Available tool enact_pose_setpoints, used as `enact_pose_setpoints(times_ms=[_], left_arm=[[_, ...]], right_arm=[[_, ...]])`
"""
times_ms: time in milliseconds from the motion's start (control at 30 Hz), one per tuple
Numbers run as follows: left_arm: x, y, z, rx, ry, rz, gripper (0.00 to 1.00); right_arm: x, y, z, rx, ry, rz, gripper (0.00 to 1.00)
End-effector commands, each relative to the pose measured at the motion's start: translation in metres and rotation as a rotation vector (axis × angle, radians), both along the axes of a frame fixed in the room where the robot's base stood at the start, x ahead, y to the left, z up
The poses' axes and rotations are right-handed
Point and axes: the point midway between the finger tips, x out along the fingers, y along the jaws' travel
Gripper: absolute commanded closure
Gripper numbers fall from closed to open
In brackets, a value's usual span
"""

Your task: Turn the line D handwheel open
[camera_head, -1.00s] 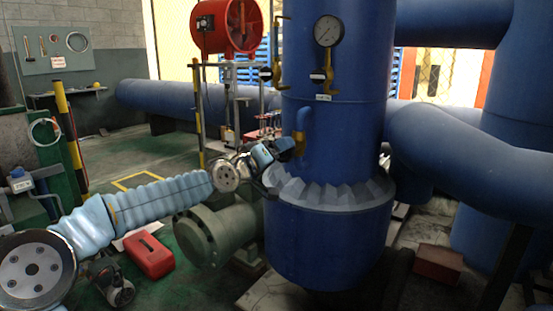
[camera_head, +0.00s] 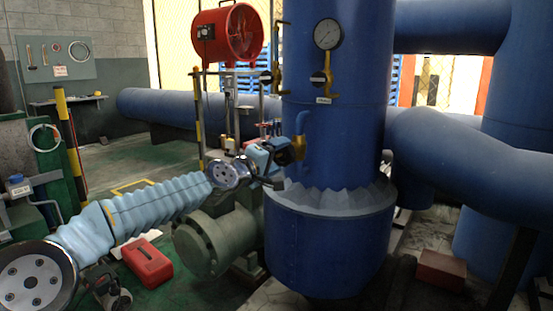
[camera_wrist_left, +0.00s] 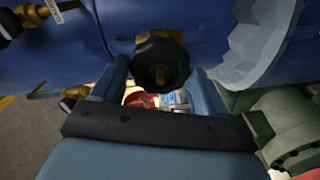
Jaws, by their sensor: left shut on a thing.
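In the head view my left gripper (camera_head: 283,156) reaches the side of the blue vessel (camera_head: 335,130), where the dark handwheel (camera_head: 298,148) sits by a yellow valve body (camera_head: 303,147) under a short blue pipe elbow. The gripper partly hides the wheel. I cannot read a line letter on it. My right gripper is not in view.
A gauge (camera_head: 327,34) and yellow valves sit higher on the vessel. A green flanged pipe (camera_head: 200,245) and a red box (camera_head: 148,262) lie below my left arm. Large blue pipes (camera_head: 460,160) fill the right.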

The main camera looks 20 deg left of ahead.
Motion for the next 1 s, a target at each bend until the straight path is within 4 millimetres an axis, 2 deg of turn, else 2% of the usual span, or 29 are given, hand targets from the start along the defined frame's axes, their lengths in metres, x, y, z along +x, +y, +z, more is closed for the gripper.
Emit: enact_pose_setpoints(times_ms=[133,400,600,633,700,767,1000], left_arm=[[0.0,0.0,-0.007,-0.04,0.024,-0.002,0.62],[0.0,0.0,-0.006,-0.373,0.144,-0.002,0.62],[0.001,0.0,-0.006,-0.385,0.15,-0.002,0.62],[0.0,0.0,-0.006,-0.385,0.15,-0.002,0.24],[0.001,0.0,-0.005,-0.384,0.149,-0.001,0.14],[0.001,0.0,-0.005,-0.384,0.147,0.0,0.06],[0.0,0.0,-0.002,-0.383,0.143,0.0,0.06]], right_arm=[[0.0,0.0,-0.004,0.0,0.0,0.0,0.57],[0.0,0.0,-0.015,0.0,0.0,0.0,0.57],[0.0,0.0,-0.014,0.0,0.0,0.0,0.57],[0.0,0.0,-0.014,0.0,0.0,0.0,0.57],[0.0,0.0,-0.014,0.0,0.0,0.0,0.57],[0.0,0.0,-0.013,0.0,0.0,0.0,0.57],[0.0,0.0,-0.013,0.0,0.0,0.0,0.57]])
